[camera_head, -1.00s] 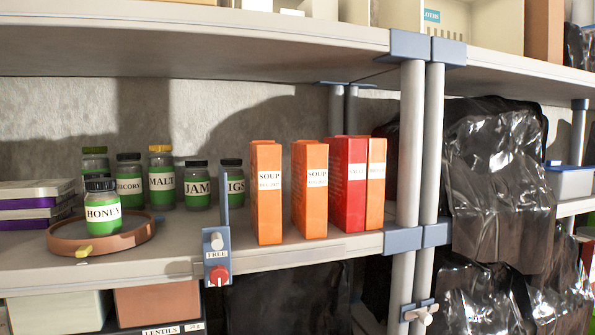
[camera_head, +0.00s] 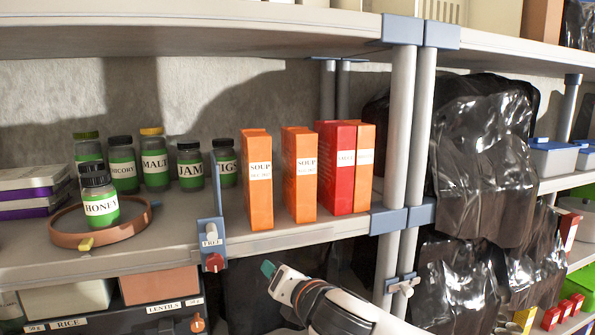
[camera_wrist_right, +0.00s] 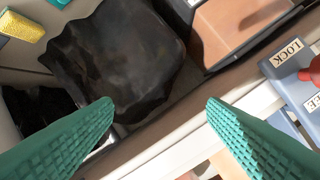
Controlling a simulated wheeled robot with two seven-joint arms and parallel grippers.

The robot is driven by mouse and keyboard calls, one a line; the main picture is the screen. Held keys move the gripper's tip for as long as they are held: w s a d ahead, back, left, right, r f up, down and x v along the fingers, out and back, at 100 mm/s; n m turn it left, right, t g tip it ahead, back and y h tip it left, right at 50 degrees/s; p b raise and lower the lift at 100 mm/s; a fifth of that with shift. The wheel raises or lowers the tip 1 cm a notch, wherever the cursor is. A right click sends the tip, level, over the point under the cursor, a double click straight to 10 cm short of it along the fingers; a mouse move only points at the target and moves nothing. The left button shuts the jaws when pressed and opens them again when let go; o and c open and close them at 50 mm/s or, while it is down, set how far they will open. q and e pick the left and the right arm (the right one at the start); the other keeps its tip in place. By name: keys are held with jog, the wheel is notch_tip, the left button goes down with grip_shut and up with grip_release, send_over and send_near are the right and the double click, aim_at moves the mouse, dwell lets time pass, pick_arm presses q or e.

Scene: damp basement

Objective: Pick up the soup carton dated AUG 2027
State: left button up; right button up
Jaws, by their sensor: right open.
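Two orange cartons labelled SOUP stand upright on the middle shelf, a left one (camera_head: 258,190) and a second one (camera_head: 303,185). To their right stand a red carton (camera_head: 338,170) and another orange carton (camera_head: 364,175), side by side. The small date lines are too blurred to read with certainty. My right gripper (camera_head: 270,268) is below the shelf's front edge, under the cartons and apart from them. In the right wrist view its green fingers (camera_wrist_right: 160,108) are spread with nothing held between them. My left gripper is not in view.
A blue divider with a FREE lever (camera_head: 212,240) stands left of the cartons. Jars, including HONEY (camera_head: 100,200), and a round brown tray (camera_head: 75,238) are further left. A shelf post (camera_head: 408,140) and black plastic bags (camera_head: 480,160) are at right. Another shelf board (camera_head: 200,30) is overhead.

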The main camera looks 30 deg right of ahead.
aim_at(303, 187)
jog(key=d+r+n+t+h, duration=0.1)
jog(key=d+r+n, duration=0.2)
jog(key=r, duration=0.4)
jog(key=d+r+n+t+h, duration=0.2)
jog(key=r+n, duration=0.1)
jog(key=r, duration=0.4)
jog(key=p+x, duration=0.2)
jog(key=x, duration=0.3)
jog(key=shift+w+d+r, duration=0.1)
jog(key=shift+d+r, duration=0.05)
jog(key=shift+d, duration=0.1)
jog(key=shift+w+d, duration=0.2)
jog(key=shift+w, duration=0.25)
jog(key=p+x, duration=0.2)
jog(key=x, duration=0.1)
jog(key=p+x, duration=0.1)
jog(key=shift+d+r, duration=0.3)
jog(key=shift+w+d+f, duration=0.15)
jog(key=shift+w, duration=0.35)
jog(key=shift+s, duration=0.15)
jog(key=c, duration=1.2)
jog(key=shift+c, duration=0.7)
